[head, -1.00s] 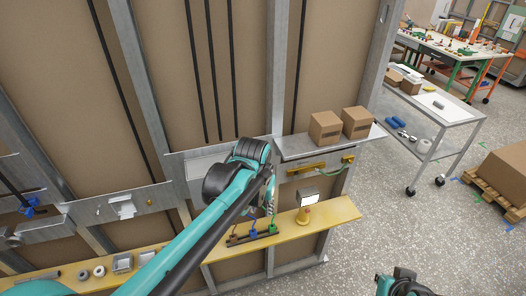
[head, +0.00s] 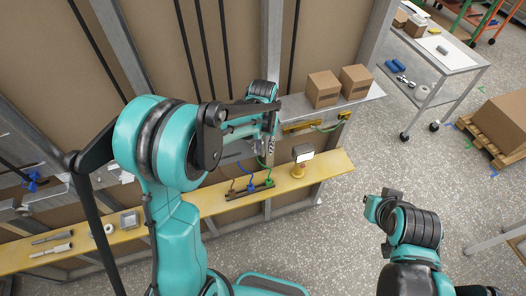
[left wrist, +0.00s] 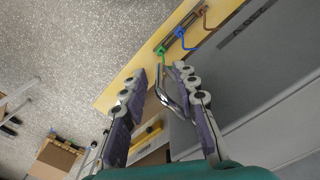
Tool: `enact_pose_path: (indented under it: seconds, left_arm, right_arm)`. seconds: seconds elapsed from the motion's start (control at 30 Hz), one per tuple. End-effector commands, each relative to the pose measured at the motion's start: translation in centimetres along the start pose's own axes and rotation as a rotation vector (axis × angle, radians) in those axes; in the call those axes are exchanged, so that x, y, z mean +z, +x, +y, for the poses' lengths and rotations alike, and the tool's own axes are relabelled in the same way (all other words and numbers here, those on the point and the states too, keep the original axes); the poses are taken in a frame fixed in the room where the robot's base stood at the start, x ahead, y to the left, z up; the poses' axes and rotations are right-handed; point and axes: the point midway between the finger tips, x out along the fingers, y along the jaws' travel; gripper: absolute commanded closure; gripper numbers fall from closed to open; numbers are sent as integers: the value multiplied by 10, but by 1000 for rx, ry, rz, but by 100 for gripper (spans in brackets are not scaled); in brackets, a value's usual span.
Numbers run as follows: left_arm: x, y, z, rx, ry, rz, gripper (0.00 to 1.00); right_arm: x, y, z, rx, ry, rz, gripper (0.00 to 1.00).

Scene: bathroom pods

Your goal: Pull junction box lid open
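The junction box lid shows as a large grey panel with dark lettering (left wrist: 265,75) at the right of the left wrist view. A bent metal handle (left wrist: 166,98) stands at its edge. My left gripper (left wrist: 160,75) is open, its purple-padded fingers on either side of the handle; I cannot tell whether they touch it. In the head view my left gripper (head: 269,143) is at the wall above the yellow shelf, and my arm hides most of the box. My right gripper (head: 378,203) hangs over the floor, away from the wall; its opening is unclear.
The yellow shelf (head: 325,167) carries a rack with coloured hooks (head: 250,190) and a small lamp-like device (head: 301,157). Two cardboard boxes (head: 339,86) stand on a metal ledge to the right. A cart (head: 440,75) and a pallet box (head: 498,122) stand further right, with clear floor between.

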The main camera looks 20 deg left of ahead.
Motion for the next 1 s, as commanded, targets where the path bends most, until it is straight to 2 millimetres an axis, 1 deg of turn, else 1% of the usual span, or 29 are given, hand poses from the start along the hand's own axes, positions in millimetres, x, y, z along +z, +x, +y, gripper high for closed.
enact_pose_path:
  seconds: [0.03,0.1,0.2,0.33,0.57,0.6,0.67,0.7,1.0]
  left_arm:
    - [0,8,0,0,0,0,71]
    - [0,17,0,0,0,0,71]
    - [0,26,0,0,0,0,71]
    - [0,31,0,0,0,0,71]
    - [0,31,0,0,0,0,71]
    - [0,31,0,0,0,0,81]
    - [0,31,0,1,0,0,97]
    - [0,31,0,1,0,0,100]
    - [3,31,2,3,12,1,100]
  right_arm:
    - [0,0,0,0,0,0,100]
    - [0,-1,0,0,0,0,100]
    - [-1,-1,0,0,0,0,100]
    - [-1,-1,0,0,0,0,100]
    - [-1,-1,0,0,0,0,100]
    - [-1,-1,0,0,0,0,100]
    - [-1,-1,0,0,0,0,100]
    - [-1,-1,0,0,0,0,100]
    - [0,0,0,0,0,0,100]
